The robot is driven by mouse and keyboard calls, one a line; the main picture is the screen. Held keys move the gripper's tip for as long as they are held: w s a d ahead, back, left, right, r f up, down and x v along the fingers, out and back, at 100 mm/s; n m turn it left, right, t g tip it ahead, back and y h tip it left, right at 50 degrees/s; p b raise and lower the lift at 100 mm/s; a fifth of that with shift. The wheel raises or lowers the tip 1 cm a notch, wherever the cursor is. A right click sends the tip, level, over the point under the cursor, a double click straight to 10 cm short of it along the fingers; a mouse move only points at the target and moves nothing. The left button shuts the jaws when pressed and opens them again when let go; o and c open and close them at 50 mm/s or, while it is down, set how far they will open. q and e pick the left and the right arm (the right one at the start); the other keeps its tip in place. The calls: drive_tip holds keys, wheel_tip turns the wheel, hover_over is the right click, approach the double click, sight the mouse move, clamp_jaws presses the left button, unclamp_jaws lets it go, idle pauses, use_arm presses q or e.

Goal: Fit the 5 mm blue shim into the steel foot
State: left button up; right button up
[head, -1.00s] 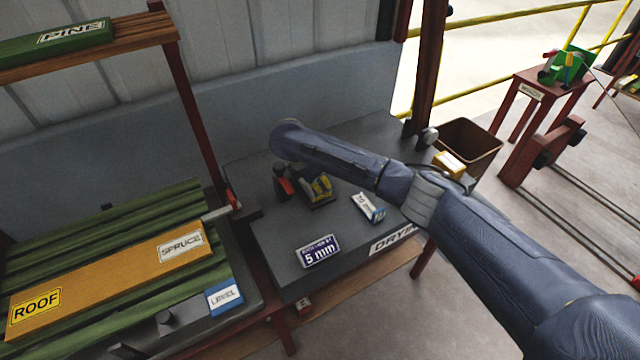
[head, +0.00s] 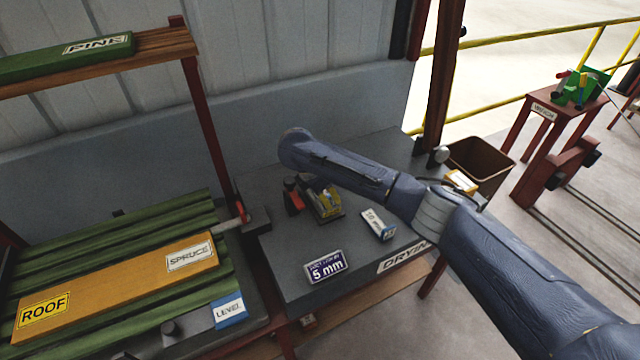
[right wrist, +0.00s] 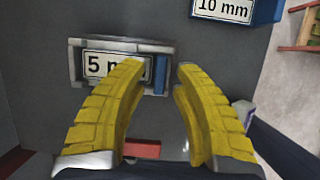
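In the right wrist view, the 5 mm shim (right wrist: 103,65) shows a white "5 mm" label and a blue end. A grey steel frame, seemingly the steel foot (right wrist: 75,64), borders it; how deeply the shim sits is unclear. My right gripper (right wrist: 164,66) is open, its yellow fingers apart on either side of the blue end; the left finger covers part of the label. Contact cannot be told. In the head view my right gripper (head: 328,205) is low over the dark table, largely hiding shim and foot. My left gripper is not in view.
A 10 mm block (head: 378,224) lies right of the gripper. A navy "5 mm" sign (head: 326,267) stands at the table's (head: 290,285) front. A red item (head: 293,196) is close left of the gripper. A brown bin (head: 480,160) stands beyond the table's right end.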

drive_tip(key=v, duration=1)
drive_tip(key=shift+a, duration=0.1)
